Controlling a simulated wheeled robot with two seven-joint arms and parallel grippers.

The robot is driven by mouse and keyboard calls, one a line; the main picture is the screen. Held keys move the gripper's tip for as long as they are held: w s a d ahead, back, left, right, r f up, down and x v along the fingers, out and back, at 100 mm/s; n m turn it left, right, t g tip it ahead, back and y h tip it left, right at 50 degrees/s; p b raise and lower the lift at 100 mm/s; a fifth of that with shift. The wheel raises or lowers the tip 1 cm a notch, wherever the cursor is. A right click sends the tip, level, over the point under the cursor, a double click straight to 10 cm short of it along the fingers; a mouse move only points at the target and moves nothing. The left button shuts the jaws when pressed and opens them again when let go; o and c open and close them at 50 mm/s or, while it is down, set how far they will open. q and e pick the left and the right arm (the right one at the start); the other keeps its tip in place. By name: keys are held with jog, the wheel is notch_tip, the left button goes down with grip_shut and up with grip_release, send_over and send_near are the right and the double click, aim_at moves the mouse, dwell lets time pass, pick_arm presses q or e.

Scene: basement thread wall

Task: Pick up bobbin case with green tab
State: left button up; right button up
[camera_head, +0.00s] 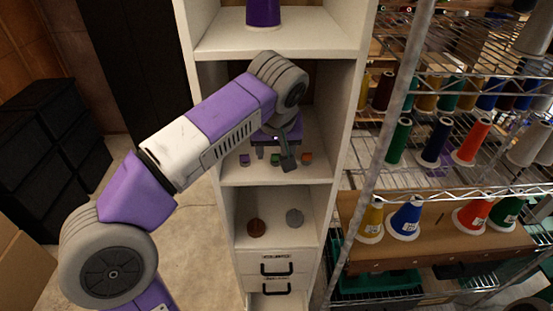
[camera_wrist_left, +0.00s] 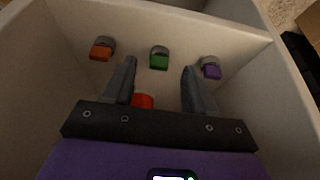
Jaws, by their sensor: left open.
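The bobbin case with green tab (camera_head: 275,160) sits on the middle shelf of the white cabinet, between a bobbin case with purple tab (camera_head: 244,160) and one with orange tab (camera_head: 307,157). In the left wrist view the green-tab case (camera_wrist_left: 159,60) lies just past the gap between my fingertips. My left gripper (camera_head: 274,157) is open and empty inside that compartment; its fingers also show in the wrist view (camera_wrist_left: 159,68). A red-tab piece (camera_wrist_left: 142,101) shows between the fingers, closer to the palm. My right gripper is not in view.
The purple-tab case (camera_wrist_left: 211,68) and orange-tab case (camera_wrist_left: 102,48) stand on either side. Cabinet walls (camera_head: 343,140) bound the compartment. A brown disc (camera_head: 256,227) and a grey disc (camera_head: 294,217) are on the shelf below. A wire rack with thread cones (camera_head: 405,217) stands at right.

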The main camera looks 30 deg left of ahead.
aim_at(276, 158)
pick_arm(q)
jog(key=shift+x, duration=1.05)
jog(key=shift+w+f, duration=0.15)
jog(key=shift+f, duration=0.05)
grip_shut()
jog(key=shift+r, duration=0.15)
